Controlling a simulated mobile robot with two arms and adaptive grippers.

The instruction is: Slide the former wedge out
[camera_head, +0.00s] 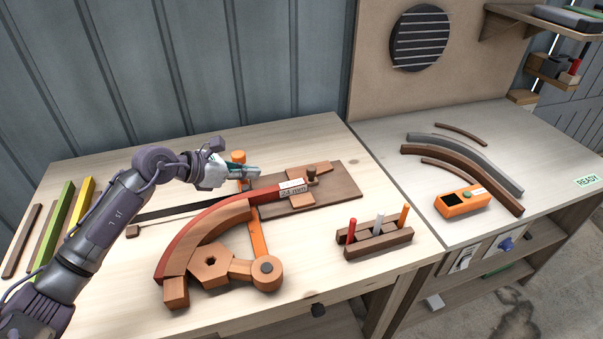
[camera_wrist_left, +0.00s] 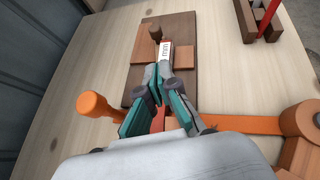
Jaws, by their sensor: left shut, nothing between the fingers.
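My left gripper (camera_head: 256,172) is shut and empty above the left part of a dark brown board (camera_head: 345,196). Its closed fingertips (camera_wrist_left: 158,76) point toward a white label marked 24 mm (camera_head: 293,188) at the end of a red curved strip (camera_head: 204,223). The strip lies along a wooden curved former (camera_head: 218,228). A hexagonal wooden piece (camera_head: 211,265) sits against the former's inner side. Reddish-brown blocks (camera_head: 310,173) lie on the board beside a brown peg (camera_head: 312,176). I cannot tell which piece is the wedge; the gripper hides part of the strip.
A wooden rack (camera_head: 374,240) holds several coloured sticks. Coloured bars lie at the left. Curved strips (camera_head: 470,165) and an orange box (camera_head: 462,201) lie on the right bench.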

